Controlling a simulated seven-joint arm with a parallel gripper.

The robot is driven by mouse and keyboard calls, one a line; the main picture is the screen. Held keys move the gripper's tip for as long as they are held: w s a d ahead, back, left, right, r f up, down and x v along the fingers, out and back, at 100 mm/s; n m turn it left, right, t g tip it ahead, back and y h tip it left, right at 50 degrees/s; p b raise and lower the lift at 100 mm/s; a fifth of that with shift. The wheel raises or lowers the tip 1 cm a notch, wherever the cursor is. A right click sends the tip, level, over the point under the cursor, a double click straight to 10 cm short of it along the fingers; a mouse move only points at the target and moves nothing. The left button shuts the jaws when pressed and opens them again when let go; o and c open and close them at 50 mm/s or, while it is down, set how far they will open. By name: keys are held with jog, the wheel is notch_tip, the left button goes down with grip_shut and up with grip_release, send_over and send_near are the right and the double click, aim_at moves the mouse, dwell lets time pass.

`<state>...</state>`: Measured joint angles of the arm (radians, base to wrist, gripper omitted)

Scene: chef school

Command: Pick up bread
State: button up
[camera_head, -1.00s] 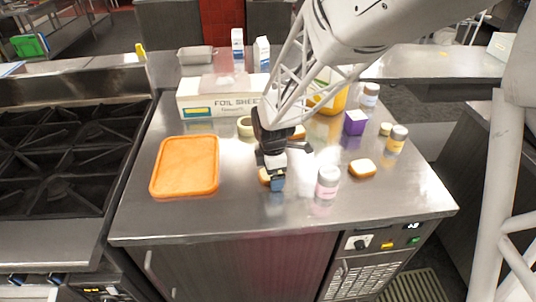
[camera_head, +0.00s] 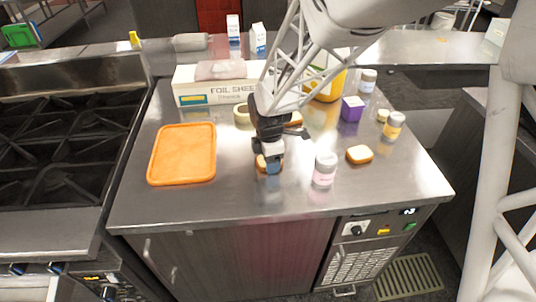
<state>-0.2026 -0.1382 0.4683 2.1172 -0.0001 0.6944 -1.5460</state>
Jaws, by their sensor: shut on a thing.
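My gripper (camera_head: 270,168) points down over the front middle of the steel counter. It is shut on a piece of bread (camera_head: 260,163), whose brown crust shows at the fingers' sides; the fingers hide most of it. I cannot tell whether this bread is clear of the counter. A second piece of bread (camera_head: 359,154) with a pale top lies to the right, apart from my gripper. A third brown piece (camera_head: 295,119) shows partly behind my gripper.
A pink-labelled jar (camera_head: 325,170) stands close to the right of my gripper. An orange tray (camera_head: 182,154) lies at the left. A foil box (camera_head: 212,88) stands behind. A purple box (camera_head: 352,108) and a yellow-labelled jar (camera_head: 393,126) stand at the right. The front counter strip is clear.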

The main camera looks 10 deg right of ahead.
jog(key=shift+r, duration=0.75)
notch_tip(320, 180, up, 2)
jog(key=shift+r, duration=0.1)
jog(key=s+d, duration=0.1)
jog(key=s, duration=0.4)
jog(key=s+d+r, duration=0.1)
jog(key=s, duration=0.4)
jog(key=s+d, duration=0.1)
jog(key=s, duration=0.4)
jog(key=shift+s+r, duration=0.15)
jog(key=shift+s, duration=0.2)
jog(key=shift+w, duration=0.1)
